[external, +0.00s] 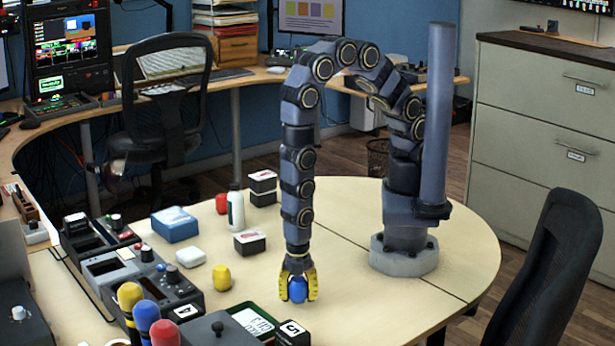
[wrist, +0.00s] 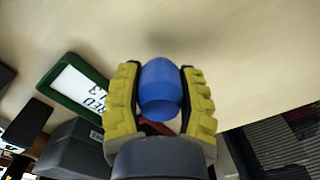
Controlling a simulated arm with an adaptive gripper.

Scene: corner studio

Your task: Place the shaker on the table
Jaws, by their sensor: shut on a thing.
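The shaker (external: 298,290) is a small blue egg-like thing between the yellow fingers of my gripper (external: 298,278), which points straight down over the near part of the table (external: 370,318). In the wrist view, the blue shaker (wrist: 161,85) sits between the two yellow fingers (wrist: 160,72), which are shut on its sides. Its lower end is partly hidden by the gripper. The shaker is at or just above the tabletop; I cannot tell whether it touches.
A green-framed sign (external: 255,321) and a black numbered box (external: 292,332) lie close by. A yellow egg (external: 222,278), white bottle (external: 235,208), and black-and-white box (external: 249,242) stand farther back. Consoles (external: 150,285) crowd the left. The table right of my gripper is clear.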

